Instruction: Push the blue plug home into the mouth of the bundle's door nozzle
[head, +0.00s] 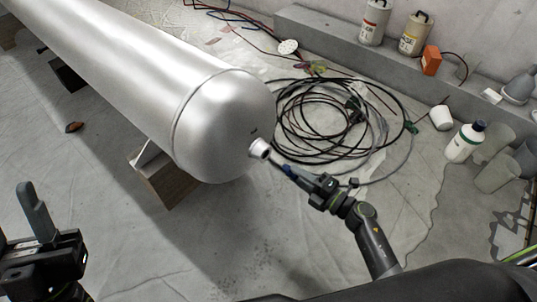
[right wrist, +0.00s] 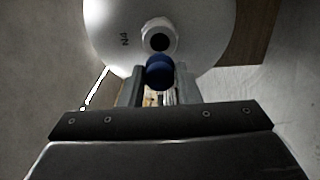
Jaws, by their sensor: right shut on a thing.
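The bundle is a long silver cylinder (head: 130,75) with a domed end, and a short white door nozzle (head: 258,147) sticks out of that dome. In the right wrist view the nozzle (right wrist: 160,24) shows a dark open mouth, beside the mark "N4". My right gripper (head: 296,174) is shut on the blue plug (right wrist: 160,72), just outside the nozzle. In the wrist view the plug is just below the mouth and overlaps the nozzle's lower rim; I cannot tell whether they touch. My left gripper (head: 18,222) is open and empty at the lower left, partly cut off.
The cylinder rests on wooden blocks (head: 165,182). Coiled black cables (head: 325,120) lie on the sheeted floor behind the nozzle. A grey ledge (head: 330,38) with cans runs along the back. A white bottle (head: 465,143) and cups stand at right. The floor in front is clear.

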